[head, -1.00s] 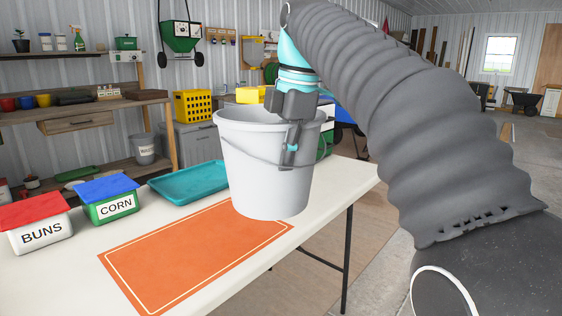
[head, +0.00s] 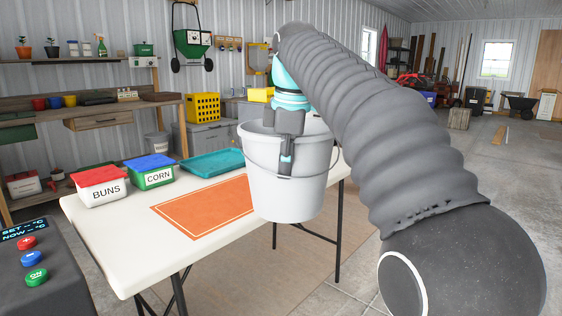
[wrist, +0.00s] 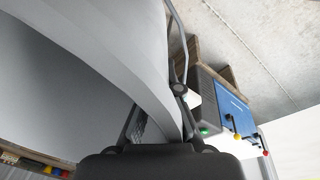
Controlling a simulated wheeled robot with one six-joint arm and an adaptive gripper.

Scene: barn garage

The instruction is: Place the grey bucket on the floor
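The grey bucket (head: 262,185) is upright in the head view, in front of the right part of the white table (head: 115,245). Its base overlaps the table's front edge in the picture; whether it is clear of the top I cannot tell for sure. My gripper (head: 286,162) is shut on the bucket's near wall at the rim, one finger outside and the other hidden inside. In the wrist view the bucket wall (wrist: 105,55) runs between the fingers (wrist: 160,118). The floor (head: 345,290) shows below and right of the table.
An orange mat (head: 200,208), a teal tray (head: 212,164), a BUNS box (head: 102,187) and a CORN box (head: 152,172) are on the table. A dark panel with buttons (head: 35,265) stands at lower left. Open floor lies to the right; table legs (head: 336,230) stand below.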

